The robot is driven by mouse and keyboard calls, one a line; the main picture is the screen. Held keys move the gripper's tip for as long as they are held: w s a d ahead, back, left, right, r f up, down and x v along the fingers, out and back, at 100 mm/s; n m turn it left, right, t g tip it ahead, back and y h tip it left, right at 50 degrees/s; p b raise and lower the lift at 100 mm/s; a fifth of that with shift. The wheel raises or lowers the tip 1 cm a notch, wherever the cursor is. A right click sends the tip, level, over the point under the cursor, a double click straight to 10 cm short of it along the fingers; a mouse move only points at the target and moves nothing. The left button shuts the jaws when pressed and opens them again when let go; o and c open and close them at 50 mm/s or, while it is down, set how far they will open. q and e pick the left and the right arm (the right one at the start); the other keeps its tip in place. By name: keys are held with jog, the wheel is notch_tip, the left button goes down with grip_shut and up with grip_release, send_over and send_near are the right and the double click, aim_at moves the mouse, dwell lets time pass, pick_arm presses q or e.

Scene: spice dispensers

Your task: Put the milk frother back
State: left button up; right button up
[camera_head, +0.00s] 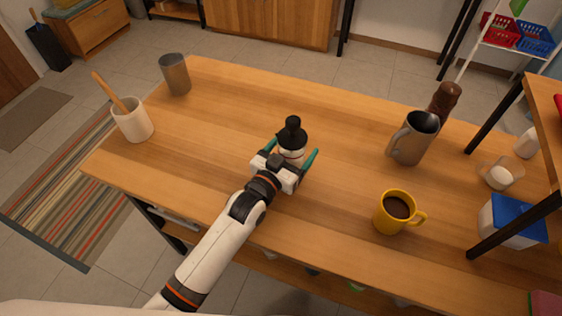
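A small bottle-like thing with a black knobbed top (291,135) and a pale body stands at the middle of the wooden table. My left gripper (293,147) reaches it from the front, with one teal finger on each side. The fingers look spread, with a slight gap to the thing; its lower part is hidden by the gripper. A grey metal jug with a handle (411,142) stands upright at the right. I cannot tell for sure which thing is the milk frother. My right gripper is not in view.
A yellow mug (394,213) of dark drink stands at right front, a brown mill (446,101) behind the jug. A grey cup (175,75) and a white pot (132,121) with a wooden tool stand left. A black-framed shelf bounds the right. The table's left-middle is clear.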

pick_arm(q)
jog(key=v, duration=1.1)
jog(key=shift+s, duration=0.15)
jog(key=shift+a, duration=0.1)
